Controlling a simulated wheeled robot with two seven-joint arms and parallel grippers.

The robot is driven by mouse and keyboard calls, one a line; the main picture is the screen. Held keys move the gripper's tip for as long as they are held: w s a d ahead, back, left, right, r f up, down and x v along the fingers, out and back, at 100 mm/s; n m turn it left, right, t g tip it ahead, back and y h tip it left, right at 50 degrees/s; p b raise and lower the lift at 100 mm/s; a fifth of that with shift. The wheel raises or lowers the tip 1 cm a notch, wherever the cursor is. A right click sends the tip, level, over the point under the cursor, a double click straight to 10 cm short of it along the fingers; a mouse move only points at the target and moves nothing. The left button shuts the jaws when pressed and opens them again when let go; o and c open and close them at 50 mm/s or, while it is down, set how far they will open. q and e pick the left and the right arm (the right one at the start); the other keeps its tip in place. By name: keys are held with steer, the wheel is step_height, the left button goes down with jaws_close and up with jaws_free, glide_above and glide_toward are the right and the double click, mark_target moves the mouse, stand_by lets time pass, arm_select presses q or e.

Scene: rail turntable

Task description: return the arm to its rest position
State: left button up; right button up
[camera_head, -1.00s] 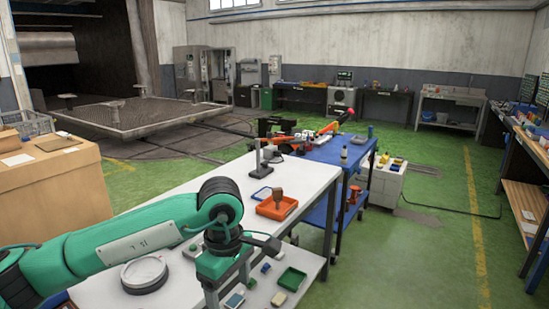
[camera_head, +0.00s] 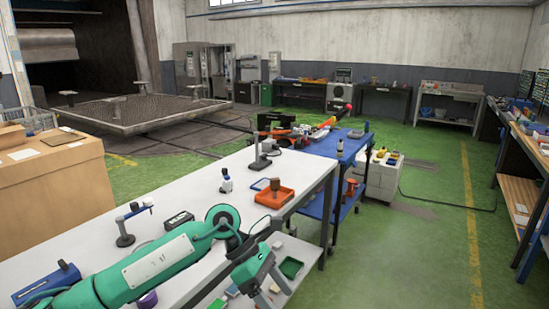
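My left arm (camera_head: 160,262), green with a pale plate, comes in from the lower left. It reaches low over the front of the white table (camera_head: 205,200). Its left gripper (camera_head: 273,291) hangs past the table's right edge, above a lower shelf. The two grey fingers appear spread with a gap, and I see nothing between them. A green tray (camera_head: 291,268) lies on the shelf just right of the fingers. My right arm and gripper are not in view.
A blue cart (camera_head: 345,150) is behind. Green floor at right is clear.

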arm_select(q)
steer(key=w+f+n+t+h, duration=0.9)
steer(key=w+f+n+h, duration=0.4)
steer(key=n, duration=0.7)
steer(key=s+a+f+n+t+y, duration=0.2)
steer(key=a+f+n+t+y, duration=0.15)
steer(key=f+n, duration=0.4)
steer(key=s+a+f+n+t+y+p, duration=0.15)
steer(key=a+f+n+y, duration=0.3)
steer(key=f, duration=0.65)
steer(key=s+a+f+n+t+y+b, duration=0.1)
steer(key=a+f+n+t+y, duration=0.3)
steer(key=f+n, duration=0.45)
steer(key=s+a+f+n+g+y, duration=0.3)
steer(key=s+a+f, duration=0.2)
steer(key=s+f, duration=0.6)
steer(key=s+a+f+n+g+y, duration=0.2)
steer(key=s+a+f+n+y, duration=0.3)
steer(key=s+f, duration=0.6)
steer(key=s+a+f+n+g, duration=0.1)
steer(key=s+f+g, duration=0.1)
steer(key=s, duration=0.8)
steer(key=s+a+f+n+g, duration=0.2)
steer(key=s+f, duration=0.3)
steer(key=s, duration=0.6)
steer(key=s+a+f+n+g+p, duration=0.1)
steer(key=s+a+f+n+g, duration=0.1)
steer(key=s, duration=0.9)
steer(key=shift+f+g, duration=0.9)
